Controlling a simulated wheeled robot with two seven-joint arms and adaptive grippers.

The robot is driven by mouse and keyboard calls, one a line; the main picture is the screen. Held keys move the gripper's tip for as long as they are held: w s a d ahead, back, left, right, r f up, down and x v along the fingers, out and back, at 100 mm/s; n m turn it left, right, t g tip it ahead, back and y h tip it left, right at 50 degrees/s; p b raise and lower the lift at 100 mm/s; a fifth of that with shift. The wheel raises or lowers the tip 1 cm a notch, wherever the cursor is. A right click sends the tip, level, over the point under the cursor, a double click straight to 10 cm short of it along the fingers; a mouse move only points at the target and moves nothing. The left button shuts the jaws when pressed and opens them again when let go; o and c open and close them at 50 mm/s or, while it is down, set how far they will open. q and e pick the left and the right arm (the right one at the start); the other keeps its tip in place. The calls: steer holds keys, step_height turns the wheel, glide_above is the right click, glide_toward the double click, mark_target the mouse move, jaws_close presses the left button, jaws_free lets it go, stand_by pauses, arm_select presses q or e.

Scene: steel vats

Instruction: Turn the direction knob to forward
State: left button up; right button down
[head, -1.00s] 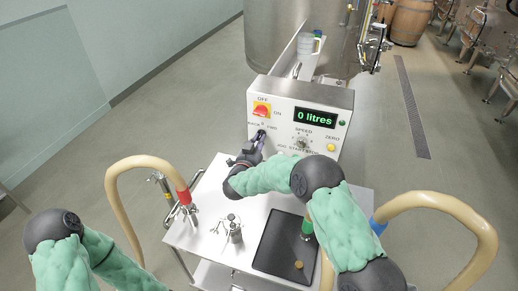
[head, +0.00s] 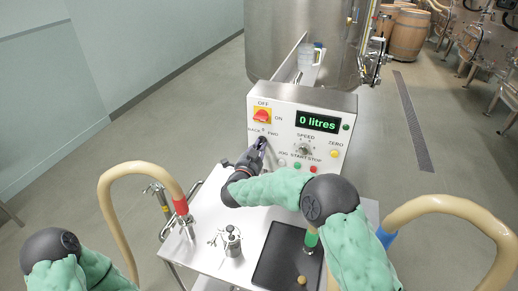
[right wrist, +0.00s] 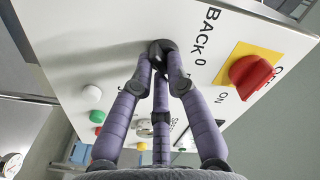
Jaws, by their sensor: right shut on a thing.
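The direction knob (right wrist: 158,46) is small and black, on the white control panel (head: 287,95) below the marks BACK, 0 and FWD. My right gripper (head: 260,142) reaches it from below in the head view. In the right wrist view, the purple fingers of my right gripper (right wrist: 165,54) are closed around the knob. The fingers cover much of the knob, so I cannot tell which mark it points to. Of my left arm only a green-sleeved part shows at the lower left; its gripper is out of view.
The red power switch (head: 262,116) sits above the knob; the display (head: 318,121) reads 0 litres. The speed dial (head: 303,148) and several buttons are to the right. Below are a steel trolley top (head: 255,228), a black mat (head: 275,265) and beige hoses (head: 110,205).

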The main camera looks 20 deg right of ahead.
steer(key=c, duration=1.2)
jaws_free()
steer(key=shift+s+a, duration=0.1)
steer(key=v, duration=1.1)
steer(key=shift+s+a, duration=0.2)
steer(key=shift+s, duration=0.1)
steer(key=shift+f, duration=0.1)
